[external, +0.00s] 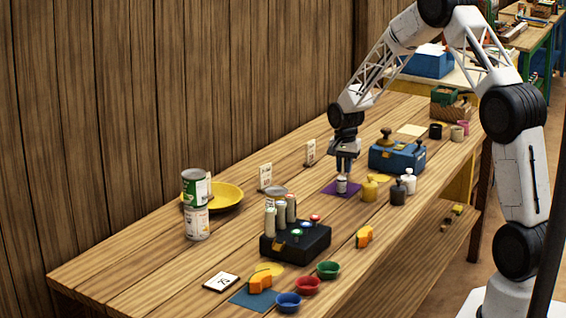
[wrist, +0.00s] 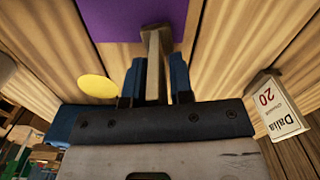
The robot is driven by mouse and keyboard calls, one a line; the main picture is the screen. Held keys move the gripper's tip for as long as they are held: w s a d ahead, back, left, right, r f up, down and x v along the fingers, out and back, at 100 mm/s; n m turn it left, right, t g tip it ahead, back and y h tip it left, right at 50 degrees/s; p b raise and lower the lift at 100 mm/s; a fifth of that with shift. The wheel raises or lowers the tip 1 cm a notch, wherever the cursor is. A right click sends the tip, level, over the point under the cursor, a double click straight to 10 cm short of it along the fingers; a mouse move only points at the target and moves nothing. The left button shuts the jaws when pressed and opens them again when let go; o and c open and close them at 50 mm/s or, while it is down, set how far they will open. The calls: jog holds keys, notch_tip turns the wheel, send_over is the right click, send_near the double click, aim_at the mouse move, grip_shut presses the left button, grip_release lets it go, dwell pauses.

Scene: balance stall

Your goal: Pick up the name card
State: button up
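A white name card (wrist: 275,110) reading "Dalia" with a red 20 shows at the right of the wrist view, to the side of my gripper. In the external view two small white cards stand upright on the table, one nearer (external: 265,177) and one farther back (external: 310,152); I cannot tell which is Dalia's. My gripper (external: 345,170) points down over a purple mat (external: 330,189), right of both cards. A small pale object (external: 341,185) is below the fingertips. In the wrist view a narrow brownish thing (wrist: 156,55) shows between the fingers (wrist: 158,80); whether they grip it is unclear.
A blue box (external: 398,157) and several small weights (external: 370,188) stand right of my gripper. A black box (external: 295,240) with cylinders, stacked cans (external: 196,222) and a yellow bowl (external: 226,197) stand to the left. A flat card (external: 221,282) lies near the front edge.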

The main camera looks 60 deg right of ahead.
grip_shut()
jog(key=shift+r, duration=5)
